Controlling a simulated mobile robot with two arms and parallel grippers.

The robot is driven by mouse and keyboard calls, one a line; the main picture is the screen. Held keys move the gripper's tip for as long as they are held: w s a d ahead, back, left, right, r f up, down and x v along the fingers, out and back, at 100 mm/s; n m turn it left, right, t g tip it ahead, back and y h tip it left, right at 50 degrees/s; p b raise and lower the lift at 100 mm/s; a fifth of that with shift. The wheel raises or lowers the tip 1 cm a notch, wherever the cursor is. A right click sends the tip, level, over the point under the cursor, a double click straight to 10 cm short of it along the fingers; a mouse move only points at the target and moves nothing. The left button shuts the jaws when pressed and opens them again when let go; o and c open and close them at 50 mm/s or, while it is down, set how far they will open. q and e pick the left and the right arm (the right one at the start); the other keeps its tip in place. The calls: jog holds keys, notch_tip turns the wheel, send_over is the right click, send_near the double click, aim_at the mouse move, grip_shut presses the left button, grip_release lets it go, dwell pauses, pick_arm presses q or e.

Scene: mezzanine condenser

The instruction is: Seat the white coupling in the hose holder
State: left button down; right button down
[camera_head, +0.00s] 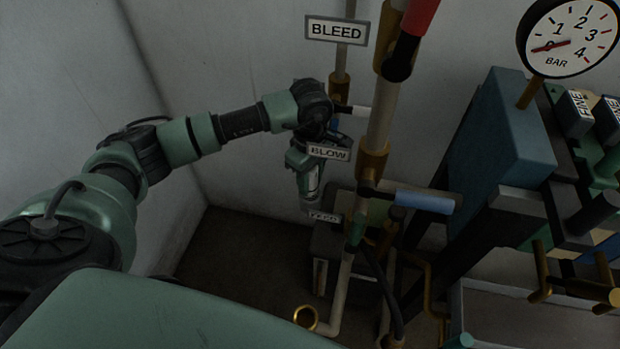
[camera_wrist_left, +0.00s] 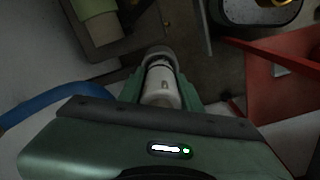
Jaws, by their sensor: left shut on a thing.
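The coupling is not clear in the head view. I cannot make out the hose holder for certain in either view. My right gripper is not in view.
Upright pipes (camera_head: 381,125) with a blue-handled valve (camera_head: 424,201) stand right of the gripper. A blue block (camera_head: 498,135) is farther right. The wrist view shows a blue hose (camera_wrist_left: 45,99) and red panel (camera_wrist_left: 262,90).

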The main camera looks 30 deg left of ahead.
aim_at(313, 174)
pick_arm(q)
jog(key=shift+f+b, duration=1.1)
jog(key=shift+f, duration=0.2)
jog(key=c, duration=0.9)
grip_release()
jog(key=shift+r+b, duration=0.6)
jog(key=shift+r, duration=3.35)
